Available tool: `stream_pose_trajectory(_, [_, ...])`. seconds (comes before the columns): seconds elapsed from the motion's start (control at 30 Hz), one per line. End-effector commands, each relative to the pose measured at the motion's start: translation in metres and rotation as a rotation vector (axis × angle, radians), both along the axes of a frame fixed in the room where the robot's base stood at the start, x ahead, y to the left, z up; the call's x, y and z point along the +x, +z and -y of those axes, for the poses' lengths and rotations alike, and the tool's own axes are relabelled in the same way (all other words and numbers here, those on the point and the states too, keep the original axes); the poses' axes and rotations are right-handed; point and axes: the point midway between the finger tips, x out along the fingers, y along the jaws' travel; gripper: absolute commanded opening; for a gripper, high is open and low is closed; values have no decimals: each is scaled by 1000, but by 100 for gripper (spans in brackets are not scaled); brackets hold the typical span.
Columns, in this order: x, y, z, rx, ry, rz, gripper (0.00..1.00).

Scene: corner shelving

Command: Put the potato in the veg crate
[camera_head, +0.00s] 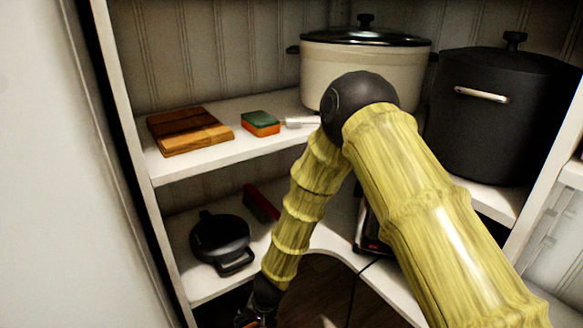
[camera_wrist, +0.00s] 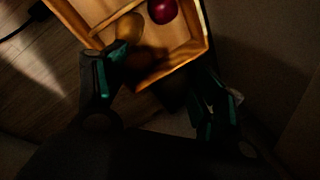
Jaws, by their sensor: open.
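My gripper (camera_wrist: 162,72) is open in the wrist view, its two dark fingers with teal pads spread above the near end of a wooden crate (camera_wrist: 172,72). The crate has a thin divider across it. A brown, rounded thing that looks like the potato (camera_wrist: 129,27) lies inside, just beyond the left fingertip. A darker brown round shape (camera_wrist: 138,56) shows beside it in shadow; I cannot tell what it is. Nothing shows between the fingers. In the head view my gripper (camera_head: 257,317) is low at the bottom edge, mostly cut off, and the crate is hidden.
A dark red round thing (camera_wrist: 162,10) lies in the crate. Corner shelves hold a wooden board (camera_head: 188,130), a sponge (camera_head: 260,123), a cream pot (camera_head: 362,65), a black pot (camera_head: 500,115) and a black pan (camera_head: 220,240). A wall stands close on the right in the wrist view.

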Motion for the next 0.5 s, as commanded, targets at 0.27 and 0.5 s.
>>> stream_pose_trajectory(0.27, [-2, 36, 10, 0, 1, 1, 69])
stream_pose_trajectory(0.5, [-3, 64, 18, 0, 0, 2, 69])
